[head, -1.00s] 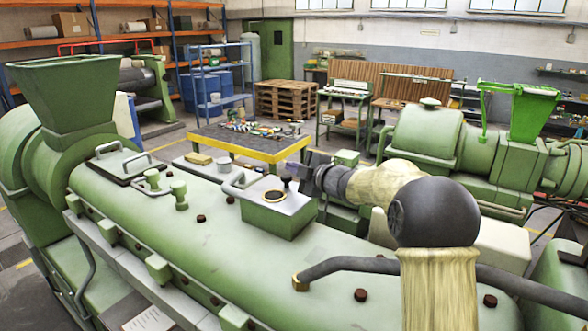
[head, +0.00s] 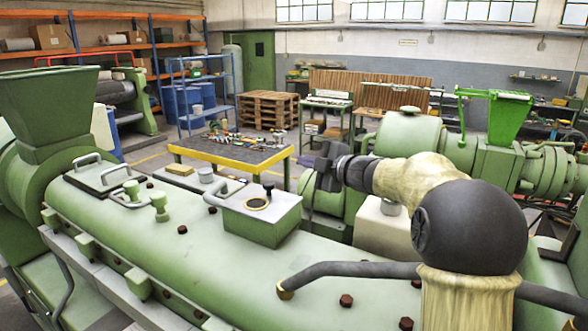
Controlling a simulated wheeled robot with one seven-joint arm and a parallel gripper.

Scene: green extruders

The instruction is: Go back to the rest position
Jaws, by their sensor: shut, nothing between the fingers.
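My gripper (head: 324,167) is the dark end of my arm in the head view. It is in the air near the middle, above and to the right of the green box (head: 262,214) on the long green extruder (head: 165,248). It appears apart from the box and holds nothing that I can see. Its fingertips are small and dark. My arm hides part of the machine behind it.
A green hopper (head: 45,112) rises at the left. A yellow-edged table (head: 225,160) with small parts stands behind the extruder. A second green extruder (head: 405,135) stands at the right. Wooden pallets (head: 268,108) and a blue rack (head: 198,100) are farther back.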

